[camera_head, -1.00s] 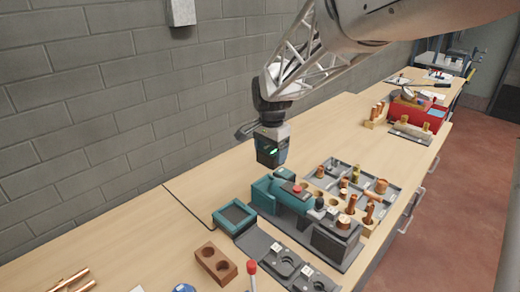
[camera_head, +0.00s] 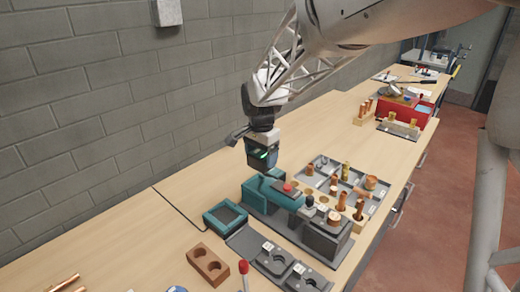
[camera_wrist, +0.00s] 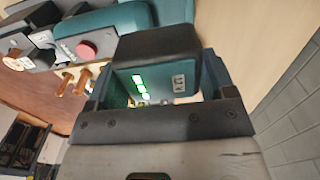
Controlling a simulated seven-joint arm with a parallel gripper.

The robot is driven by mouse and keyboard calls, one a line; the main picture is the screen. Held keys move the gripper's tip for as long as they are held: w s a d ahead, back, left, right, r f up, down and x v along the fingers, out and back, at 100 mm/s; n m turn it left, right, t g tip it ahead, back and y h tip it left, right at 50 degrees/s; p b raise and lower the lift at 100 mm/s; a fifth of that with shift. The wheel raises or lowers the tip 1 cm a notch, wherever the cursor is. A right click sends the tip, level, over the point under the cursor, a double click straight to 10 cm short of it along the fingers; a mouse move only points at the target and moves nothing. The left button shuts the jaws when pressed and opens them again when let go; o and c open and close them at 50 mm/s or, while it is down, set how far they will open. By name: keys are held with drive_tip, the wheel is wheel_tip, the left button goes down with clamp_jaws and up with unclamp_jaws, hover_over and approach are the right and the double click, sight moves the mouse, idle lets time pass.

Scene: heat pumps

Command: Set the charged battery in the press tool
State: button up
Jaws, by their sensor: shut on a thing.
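My gripper (camera_head: 263,152) is shut on the battery (camera_head: 264,158), a dark block with a teal lower part and lit green bars. In the wrist view the battery (camera_wrist: 158,78) sits between the fingers with its green charge lights showing. The press tool (camera_head: 275,194), teal and dark grey with a red button, lies on the bench just below and right of the battery. It also shows at the upper left of the wrist view (camera_wrist: 110,20). The battery is held above the tool's left end; whether they touch is hard to tell.
An empty teal-rimmed tray (camera_head: 207,225) stands left of the tool. A parts tray with copper fittings (camera_head: 325,165) is behind right. The wall runs along the left.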

drive_tip(key=shift+f, duration=0.25)
idle(0.3)
drive_tip(key=shift+f, duration=2.1)
drive_tip(key=shift+f, duration=0.45)
drive_tip(key=o, duration=1.1)
drive_tip(key=shift+r, duration=0.1)
drive_tip(key=shift+r, duration=3.8)
drive_tip(key=shift+r, duration=0.1)
